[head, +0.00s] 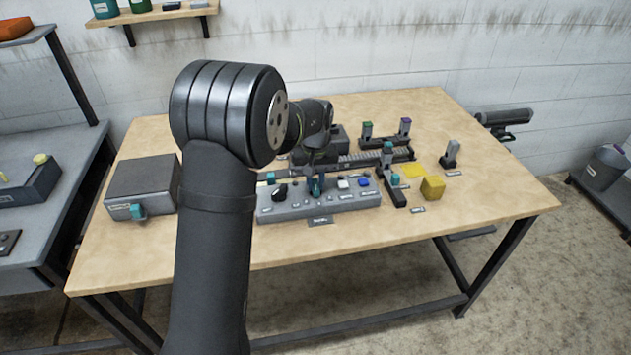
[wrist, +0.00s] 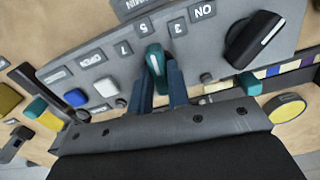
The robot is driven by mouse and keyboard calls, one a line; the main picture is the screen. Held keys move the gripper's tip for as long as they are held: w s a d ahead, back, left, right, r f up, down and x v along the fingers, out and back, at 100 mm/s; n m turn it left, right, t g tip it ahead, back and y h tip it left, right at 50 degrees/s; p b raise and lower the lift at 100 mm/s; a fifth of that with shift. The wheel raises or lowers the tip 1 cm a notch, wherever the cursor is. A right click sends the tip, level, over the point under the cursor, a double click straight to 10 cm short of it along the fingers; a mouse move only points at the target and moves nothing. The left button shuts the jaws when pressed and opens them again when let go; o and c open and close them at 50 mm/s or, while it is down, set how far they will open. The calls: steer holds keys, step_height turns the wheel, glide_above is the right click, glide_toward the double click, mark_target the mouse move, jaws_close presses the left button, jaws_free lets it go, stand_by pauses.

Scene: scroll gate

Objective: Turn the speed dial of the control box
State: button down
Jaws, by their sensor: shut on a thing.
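The grey control box (head: 292,212) lies at the front middle of the table, and its labelled top fills the upper part of the wrist view (wrist: 214,53). The teal speed dial (wrist: 155,59) stands up from the box beside number labels. It also shows small in the head view (head: 316,188). My gripper (wrist: 161,80) is over the box, with its two blue-grey fingers shut on the dial. The fingers hide the dial's lower part in the wrist view. A black knob (wrist: 253,40) with a white mark sits beside the dial, near the ON label.
A white button (wrist: 106,87) and a blue button (wrist: 75,97) are on the same box. A grey box (head: 143,187) with a teal handle stands at left. The table's right end is clear.

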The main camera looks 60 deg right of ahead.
mark_target(316, 184)
steer(key=shift+n, duration=0.6)
steer(key=c, duration=1.4)
jaws_free()
steer(key=shift+o, duration=0.2)
step_height(316, 184, up, 18)
steer(key=shift+f, duration=0.25)
steer(key=shift+f, duration=0.1)
